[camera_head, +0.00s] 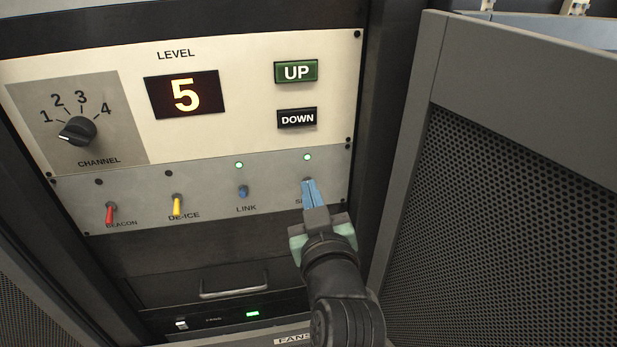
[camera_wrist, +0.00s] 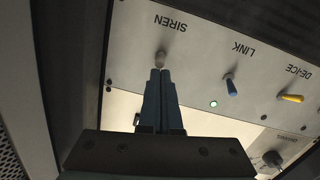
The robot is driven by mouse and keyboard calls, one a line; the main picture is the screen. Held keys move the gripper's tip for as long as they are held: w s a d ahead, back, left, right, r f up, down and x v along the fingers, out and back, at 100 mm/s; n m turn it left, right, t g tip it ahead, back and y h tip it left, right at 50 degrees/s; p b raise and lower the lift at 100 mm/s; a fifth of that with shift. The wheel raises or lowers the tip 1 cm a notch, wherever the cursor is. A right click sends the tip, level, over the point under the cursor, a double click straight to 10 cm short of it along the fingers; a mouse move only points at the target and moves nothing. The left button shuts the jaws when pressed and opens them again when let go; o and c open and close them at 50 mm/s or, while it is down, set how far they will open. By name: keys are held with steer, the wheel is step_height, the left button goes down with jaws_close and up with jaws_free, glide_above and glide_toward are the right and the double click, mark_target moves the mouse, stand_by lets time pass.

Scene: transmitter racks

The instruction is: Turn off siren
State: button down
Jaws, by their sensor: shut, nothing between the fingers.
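The siren switch (camera_wrist: 161,56) is a small pale toggle under the SIREN label in the wrist view, which shows the panel upside down. In the head view my fingers mostly cover it and its label. The lamp above it (camera_head: 307,157) is lit green. My gripper (camera_head: 309,182) is shut with nothing held. Its fingertips (camera_wrist: 160,72) are right at the siren switch; I cannot tell whether they touch it. The switch panel (camera_head: 140,190) is a grey strip.
Left of the siren are the blue LINK switch (camera_head: 243,191) with a lit green lamp, the yellow DE-ICE switch (camera_head: 178,204) and the red BEACON switch (camera_head: 110,213). UP (camera_head: 296,72) and DOWN (camera_head: 297,118) buttons are above. A perforated rack door (camera_head: 500,200) stands at right.

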steer(key=shift+f+t+b, duration=0.25)
steer(key=shift+t+b, duration=0.25)
steer(key=shift+b, duration=1.2)
steer(key=shift+s, duration=0.1)
